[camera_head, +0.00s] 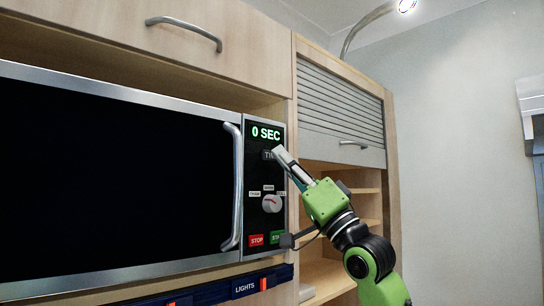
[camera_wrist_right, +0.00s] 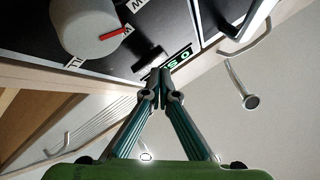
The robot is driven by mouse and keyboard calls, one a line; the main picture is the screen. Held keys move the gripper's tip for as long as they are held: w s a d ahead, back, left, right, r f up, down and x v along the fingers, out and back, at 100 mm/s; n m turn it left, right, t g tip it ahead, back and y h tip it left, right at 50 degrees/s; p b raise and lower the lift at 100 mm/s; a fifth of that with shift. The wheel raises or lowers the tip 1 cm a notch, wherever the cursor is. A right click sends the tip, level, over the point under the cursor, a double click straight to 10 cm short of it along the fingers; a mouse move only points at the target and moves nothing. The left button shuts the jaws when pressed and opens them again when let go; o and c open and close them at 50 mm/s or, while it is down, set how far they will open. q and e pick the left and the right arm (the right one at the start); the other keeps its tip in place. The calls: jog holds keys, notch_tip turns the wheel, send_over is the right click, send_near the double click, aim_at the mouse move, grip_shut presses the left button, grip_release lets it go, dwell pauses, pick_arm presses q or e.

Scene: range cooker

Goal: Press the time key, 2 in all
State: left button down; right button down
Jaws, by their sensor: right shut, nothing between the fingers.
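The microwave (camera_head: 110,180) has a black control panel with a green display (camera_head: 266,132) reading "0 SEC". Just below the display is the dark time key (camera_head: 268,155), its label partly covered by my right gripper (camera_head: 280,153). That gripper is shut and empty, its tips at the key's right part. In the wrist view the shut fingertips (camera_wrist_right: 160,75) lie over the panel near the display (camera_wrist_right: 180,59), which they partly cover. I cannot tell whether they touch the key. My left gripper is not in view.
Below the key are a round knob (camera_head: 272,203), a red STOP key (camera_head: 256,240) and a green key (camera_head: 276,238) partly hidden by my arm. The door handle (camera_head: 233,185) stands out left of the panel. Open shelves (camera_head: 367,190) are to the right.

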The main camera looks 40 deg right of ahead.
jog(key=shift+w+p, duration=0.3)
jog(key=shift+w, duration=0.15)
dwell(0.4)
jog(key=shift+s, duration=0.15)
jog(key=shift+s+b, duration=0.45)
jog(key=shift+s, duration=0.2)
jog(key=s+b, duration=0.2)
jog(key=s, duration=0.3)
jog(key=shift+d, duration=0.2)
